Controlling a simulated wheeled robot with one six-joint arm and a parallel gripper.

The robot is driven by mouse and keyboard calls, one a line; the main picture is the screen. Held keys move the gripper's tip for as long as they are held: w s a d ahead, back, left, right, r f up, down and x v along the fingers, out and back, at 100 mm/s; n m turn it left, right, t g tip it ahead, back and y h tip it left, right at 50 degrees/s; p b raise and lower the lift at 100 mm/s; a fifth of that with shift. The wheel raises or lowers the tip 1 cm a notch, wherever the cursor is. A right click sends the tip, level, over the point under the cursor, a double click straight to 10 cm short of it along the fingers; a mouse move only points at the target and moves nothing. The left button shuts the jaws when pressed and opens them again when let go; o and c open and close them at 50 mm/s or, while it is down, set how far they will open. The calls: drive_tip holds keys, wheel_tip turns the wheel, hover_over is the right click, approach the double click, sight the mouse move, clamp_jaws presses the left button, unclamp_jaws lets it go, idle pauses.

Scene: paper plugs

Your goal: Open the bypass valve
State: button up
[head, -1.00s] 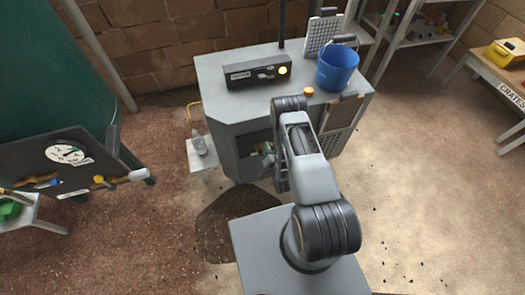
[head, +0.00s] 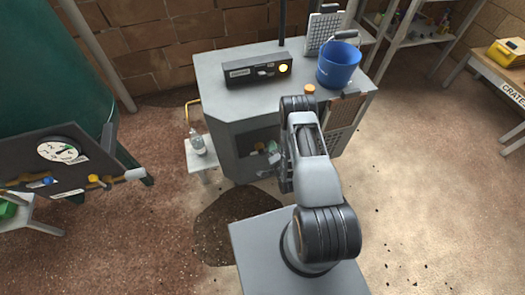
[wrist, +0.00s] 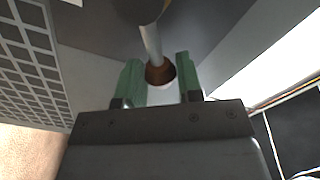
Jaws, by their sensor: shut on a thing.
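In the wrist view my gripper (wrist: 157,64) has its two green fingers on either side of a pale round piece with a brown opening (wrist: 160,74), and it is shut on it. A grey rod (wrist: 151,43) runs from that opening to a dark round part at the top. In the head view the gripper is at the cabinet's front recess, mostly hidden behind my arm. A small ochre part (head: 259,147) shows in the recess. A panel at left carries a gauge (head: 62,150), a blue handle (head: 47,181) and a yellow handle (head: 95,179). I cannot tell which part is the bypass valve.
The grey cabinet (head: 215,82) bears a black box (head: 257,71) with a lit yellow lamp and a blue bucket (head: 338,64). A bottle (head: 197,143) stands on a small white stand left of it. The floor at right is mostly clear.

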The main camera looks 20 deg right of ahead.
drive_tip(key=shift+d+f+m, duration=0.2)
drive_tip(key=shift+f+m, duration=0.1)
drive_tip(key=shift+m, duration=0.3)
drive_tip(key=shift+f, duration=0.1)
drive_tip(key=shift+d+f+m+b, duration=0.1)
drive_tip(key=shift+f+m+b, duration=0.45)
drive_tip(key=shift+b, duration=0.25)
drive_tip(key=shift+d+f+m+b, duration=0.2)
drive_tip(key=shift+m+b, duration=0.2)
drive_tip(key=shift+m, duration=0.55)
